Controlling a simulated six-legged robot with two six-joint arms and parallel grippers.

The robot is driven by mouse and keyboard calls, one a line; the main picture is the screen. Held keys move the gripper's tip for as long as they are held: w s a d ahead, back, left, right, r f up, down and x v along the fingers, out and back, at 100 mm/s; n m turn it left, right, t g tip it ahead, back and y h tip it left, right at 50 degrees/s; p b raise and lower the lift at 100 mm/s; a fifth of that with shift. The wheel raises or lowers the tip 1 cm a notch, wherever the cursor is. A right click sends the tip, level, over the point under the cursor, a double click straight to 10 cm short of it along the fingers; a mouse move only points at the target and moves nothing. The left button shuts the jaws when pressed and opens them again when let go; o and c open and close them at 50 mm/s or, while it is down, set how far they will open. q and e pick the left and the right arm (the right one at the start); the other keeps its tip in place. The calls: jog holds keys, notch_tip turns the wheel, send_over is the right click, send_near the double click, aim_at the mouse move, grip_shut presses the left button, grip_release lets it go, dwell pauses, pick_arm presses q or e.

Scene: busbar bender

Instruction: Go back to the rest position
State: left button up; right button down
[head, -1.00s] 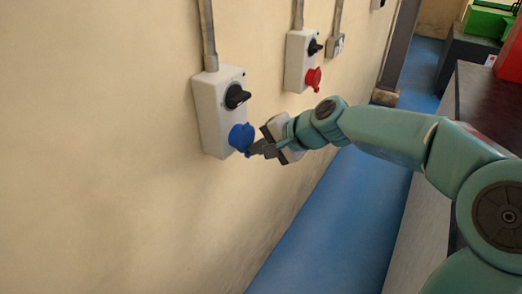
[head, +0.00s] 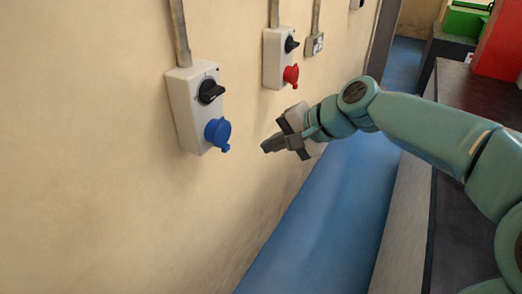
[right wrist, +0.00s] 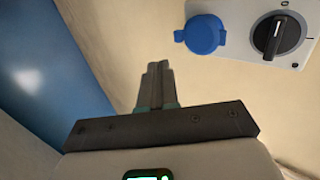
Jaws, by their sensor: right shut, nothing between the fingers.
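My right gripper (head: 268,147) is shut and empty in the head view, held in the air in front of the wall, to the right of the blue socket (head: 218,131) and apart from it. In the right wrist view my right gripper's fingers (right wrist: 157,72) are together with nothing between them. The blue socket also shows in the right wrist view (right wrist: 203,35), up and to the right of the fingers. It sits on a white switch box (head: 186,108) with a black rotary knob (head: 210,91). My left gripper is not in view.
A second white box (head: 274,60) with a red socket (head: 291,75) is farther along the wall. A dark-topped bench (head: 475,105) is on the right, with a red block (head: 500,45) and a green machine (head: 463,22) behind. The blue floor strip (head: 340,200) is clear.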

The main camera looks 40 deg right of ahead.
jog(key=a+f+n+g, duration=0.2)
jog(key=a+f, duration=0.1)
jog(key=f, duration=0.7)
jog(key=a+f+n+g, duration=0.1)
jog(key=a+f+g, duration=0.15)
jog(key=f, duration=0.85)
jog(key=a+f+n+g, duration=0.1)
jog(key=a+f+n, duration=0.15)
jog(key=f, duration=0.75)
jog(key=s+a+f+n+g, duration=0.1)
jog(key=s+a+f+n, duration=0.2)
jog(key=s+a+f, duration=0.3)
jog(key=s+a+f+n+g, duration=0.2)
jog(key=s+a+f, duration=0.4)
jog(key=s+f, duration=0.4)
jog(key=shift+s+a+n, duration=0.2)
jog(key=shift+s+n, duration=0.15)
jog(key=shift+n, duration=0.1)
jog(key=shift+w+a, duration=0.1)
